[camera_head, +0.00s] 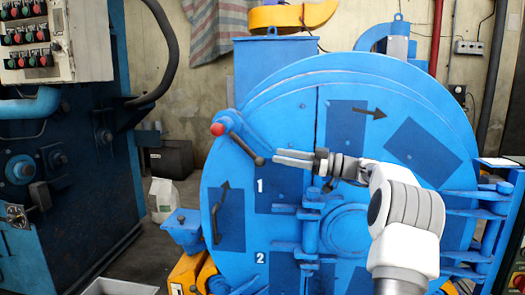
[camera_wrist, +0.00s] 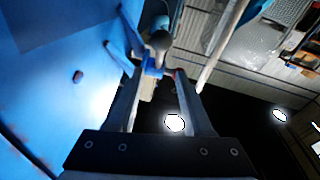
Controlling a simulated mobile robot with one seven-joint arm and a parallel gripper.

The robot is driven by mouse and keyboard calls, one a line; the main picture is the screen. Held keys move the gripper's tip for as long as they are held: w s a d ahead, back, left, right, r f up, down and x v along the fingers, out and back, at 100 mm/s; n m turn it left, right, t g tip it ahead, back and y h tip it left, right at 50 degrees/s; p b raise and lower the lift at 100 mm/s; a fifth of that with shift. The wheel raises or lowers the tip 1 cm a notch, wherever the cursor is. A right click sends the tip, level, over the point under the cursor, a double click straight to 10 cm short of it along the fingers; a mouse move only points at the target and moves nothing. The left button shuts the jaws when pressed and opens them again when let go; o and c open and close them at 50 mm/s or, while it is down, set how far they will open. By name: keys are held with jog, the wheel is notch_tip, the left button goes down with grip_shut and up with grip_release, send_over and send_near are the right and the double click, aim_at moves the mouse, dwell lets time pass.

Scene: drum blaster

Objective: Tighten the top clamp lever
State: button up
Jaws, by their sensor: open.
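The top clamp lever (camera_head: 240,146) is a dark bar on the upper left rim of the round blue drum door (camera_head: 285,120). It slants down to the right from a red ball (camera_head: 217,129) to a dark knob (camera_head: 259,161). My gripper (camera_head: 276,156) points left in front of the door, its fingertips just right of the knob. In the wrist view, my open gripper (camera_wrist: 158,73) has clear space between its fingers. The dark knob (camera_wrist: 159,40) shows just beyond the fingertips, roughly centred between them. I cannot tell whether they touch it.
The door carries the numbers 1 and 2, dark arrows and hinge brackets (camera_head: 490,195) at its right. A blue machine with a button panel (camera_head: 88,40) stands at the left.

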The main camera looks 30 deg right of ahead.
jog(key=v, duration=0.5)
jog(key=shift+s+d+f+p, duration=0.1)
jog(key=shift+s+d+p, duration=0.2)
jog(key=shift+a, duration=0.1)
